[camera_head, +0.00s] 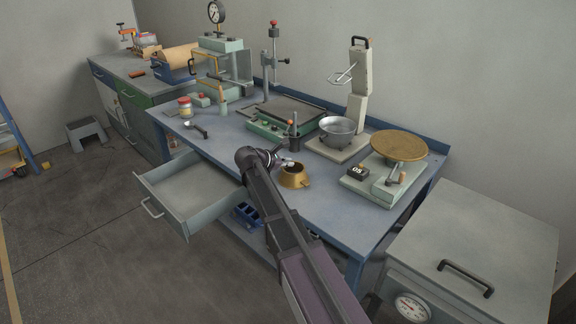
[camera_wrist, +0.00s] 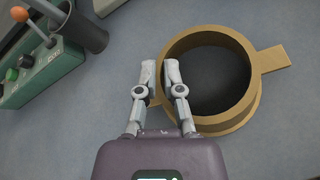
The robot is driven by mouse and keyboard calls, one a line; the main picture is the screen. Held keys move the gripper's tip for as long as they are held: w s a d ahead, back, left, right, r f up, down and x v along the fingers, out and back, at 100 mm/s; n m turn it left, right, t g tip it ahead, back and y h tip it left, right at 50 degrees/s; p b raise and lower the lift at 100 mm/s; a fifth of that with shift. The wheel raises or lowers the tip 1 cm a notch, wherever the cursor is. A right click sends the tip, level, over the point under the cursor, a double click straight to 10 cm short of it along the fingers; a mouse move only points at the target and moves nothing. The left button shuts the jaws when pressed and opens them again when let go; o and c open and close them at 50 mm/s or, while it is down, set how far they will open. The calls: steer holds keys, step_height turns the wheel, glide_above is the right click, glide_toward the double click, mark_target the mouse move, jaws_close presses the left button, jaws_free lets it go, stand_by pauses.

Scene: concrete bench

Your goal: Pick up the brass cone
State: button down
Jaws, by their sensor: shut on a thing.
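The brass cone (camera_head: 294,180) is a hollow, open-topped ring with side tabs, upright at the front of the blue bench. In the wrist view its wide round opening faces me, and its wall (camera_wrist: 226,122) and one tab (camera_wrist: 275,60) show. My gripper (camera_wrist: 160,72) is at the cone's left side, shut on its wall, with one finger outside and the other at the rim. In the head view my gripper (camera_head: 286,162) is at the cone's back left edge. I cannot tell whether the cone's base touches the bench.
A green device (camera_head: 268,128) with a dark upright cup (camera_wrist: 84,30) stands behind. An open drawer (camera_head: 188,190) juts out at left. The bench front is mostly clear.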

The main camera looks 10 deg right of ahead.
steer(key=shift+r+p, duration=1.7)
steer(key=shift+r, duration=0.1)
steer(key=s+r+p, duration=0.1)
steer(key=s, duration=1.5)
steer(key=shift+d+r, duration=0.15)
steer(key=shift+d, duration=0.25)
